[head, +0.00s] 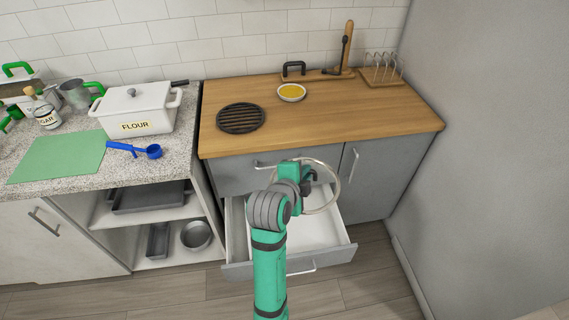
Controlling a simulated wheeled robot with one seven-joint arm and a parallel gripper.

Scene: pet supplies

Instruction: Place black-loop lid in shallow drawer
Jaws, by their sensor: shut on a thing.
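A round lid (338,190) with a pale metal rim is held on edge, tilted, in front of the grey cabinet. A dark handle shows at its middle, partly covered by my gripper. My gripper (308,176) is shut on this handle, and the fingertips are hard to make out. An open drawer (338,240) with a white inside and a grey front is pulled out below the lid. My arm hides part of its left and middle. The visible part of its floor looks empty. The lid is above the drawer in the picture, apart from its floor.
A shut drawer front (240,176) is above the open one, under the wooden worktop (350,110). The worktop holds a black trivet (241,118), a small yellow-filled bowl (291,92) and a toast rack (383,68). A grey wall (490,150) closes the right side.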

